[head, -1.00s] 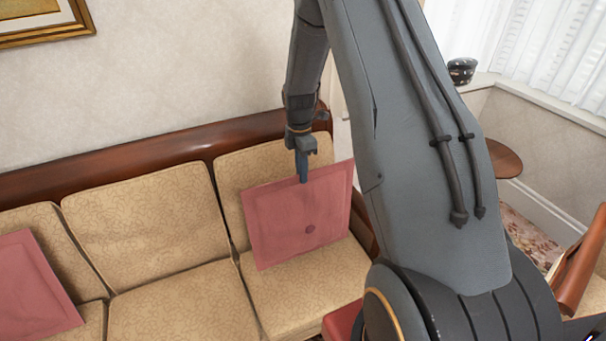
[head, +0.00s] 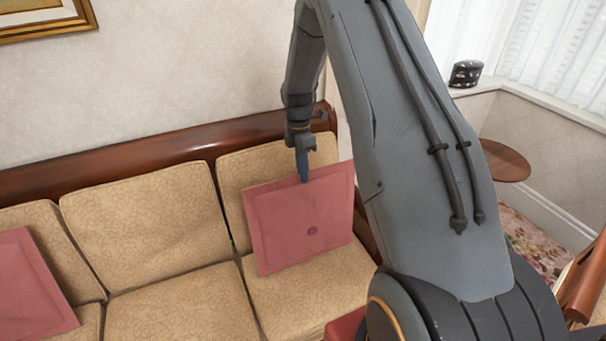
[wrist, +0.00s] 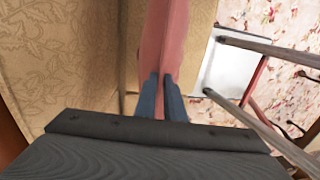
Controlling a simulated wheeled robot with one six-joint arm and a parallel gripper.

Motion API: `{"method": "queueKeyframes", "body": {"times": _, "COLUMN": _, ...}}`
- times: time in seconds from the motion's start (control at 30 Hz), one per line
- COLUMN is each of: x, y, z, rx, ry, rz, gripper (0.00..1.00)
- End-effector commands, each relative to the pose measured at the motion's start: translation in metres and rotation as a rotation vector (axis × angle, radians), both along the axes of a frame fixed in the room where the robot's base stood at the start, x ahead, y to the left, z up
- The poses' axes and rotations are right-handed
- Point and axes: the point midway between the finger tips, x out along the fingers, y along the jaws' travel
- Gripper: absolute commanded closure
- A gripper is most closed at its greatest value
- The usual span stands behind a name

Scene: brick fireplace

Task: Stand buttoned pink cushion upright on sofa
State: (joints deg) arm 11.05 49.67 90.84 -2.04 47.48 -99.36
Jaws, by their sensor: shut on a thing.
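The buttoned pink cushion (head: 285,235) stands upright, slightly tilted, on the right seat of the tan sofa (head: 180,300), in front of the right back cushion. Its button shows near the middle of its face. My gripper (head: 303,175) points down at the cushion's top edge and is shut on it. In the wrist view the blue fingertips of my gripper (wrist: 161,100) pinch the edge of the pink cushion (wrist: 163,45). The cushion's lower edge appears at the seat; whether it bears on the seat is hard to tell.
Another pink cushion (head: 30,285) leans at the sofa's left. The sofa's wooden back rail (head: 130,155) runs along the wall. A round wooden table (head: 503,160) stands at the right. The middle seat is clear. My arm hides the sofa's right end.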

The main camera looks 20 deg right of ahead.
Motion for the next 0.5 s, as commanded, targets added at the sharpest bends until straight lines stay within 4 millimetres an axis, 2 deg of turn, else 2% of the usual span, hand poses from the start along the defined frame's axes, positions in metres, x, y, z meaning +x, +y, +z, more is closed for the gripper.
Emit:
{"method": "queueKeyframes", "body": {"times": 0.23, "x": 0.002, "y": 0.000, "z": 0.000, "rx": 0.000, "ry": -0.002, "rz": 0.000, "gripper": 1.00}}
{"method": "queueKeyframes", "body": {"times": 0.5, "x": 0.016, "y": 0.000, "z": -0.003, "rx": 0.000, "ry": -0.002, "rz": 0.000, "gripper": 1.00}}
